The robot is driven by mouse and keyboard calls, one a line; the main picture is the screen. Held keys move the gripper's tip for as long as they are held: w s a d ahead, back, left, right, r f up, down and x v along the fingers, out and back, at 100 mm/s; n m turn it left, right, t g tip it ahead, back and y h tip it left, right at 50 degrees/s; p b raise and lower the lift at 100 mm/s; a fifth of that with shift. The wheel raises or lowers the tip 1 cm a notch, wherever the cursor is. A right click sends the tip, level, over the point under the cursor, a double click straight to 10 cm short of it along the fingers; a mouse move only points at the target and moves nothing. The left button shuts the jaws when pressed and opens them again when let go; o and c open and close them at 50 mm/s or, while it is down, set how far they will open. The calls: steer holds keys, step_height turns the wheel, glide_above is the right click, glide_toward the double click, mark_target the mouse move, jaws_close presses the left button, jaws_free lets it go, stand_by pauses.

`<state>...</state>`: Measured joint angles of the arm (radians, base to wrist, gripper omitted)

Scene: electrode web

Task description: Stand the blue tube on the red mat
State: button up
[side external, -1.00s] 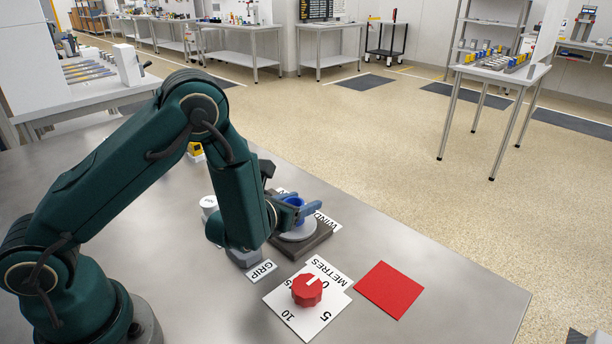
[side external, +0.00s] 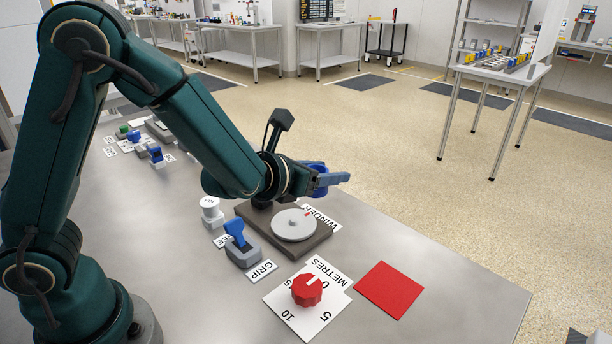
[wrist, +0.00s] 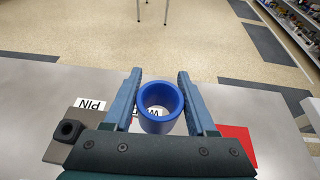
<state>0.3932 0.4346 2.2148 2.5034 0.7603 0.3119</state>
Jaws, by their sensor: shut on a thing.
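My gripper (side external: 325,178) is shut on the blue tube (side external: 312,169) and holds it in the air above the winder. In the wrist view the blue tube (wrist: 160,119) is a hollow cylinder, upright, between the two blue fingers of my gripper (wrist: 159,105). The red mat (side external: 389,289) lies flat and bare on the table, right of and nearer the camera than the winder. Part of the red mat (wrist: 240,141) shows in the wrist view at lower right, partly hidden behind a finger.
The winder's round grey plate (side external: 295,224) is empty on its dark base (side external: 312,245). A red knob (side external: 307,289) stands on a metres dial left of the mat. A blue lever (side external: 236,234) by the GRIP label and a white knob (side external: 211,210) stand left of the winder.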

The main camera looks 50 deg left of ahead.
steer(key=d+f+m+h, duration=0.1)
steer(key=d+m+h, duration=0.15)
steer(key=d, duration=0.35)
glide_above(400, 280)
step_height(400, 280, down, 7)
steer(key=shift+a+r, duration=0.1)
steer(key=shift+r, duration=0.1)
steer(key=shift+f, duration=2.05)
steer(key=shift+f, duration=0.2)
steer(key=o, duration=1.3)
steer(key=shift+o, duration=0.2)
steer(key=shift+r, duration=0.1)
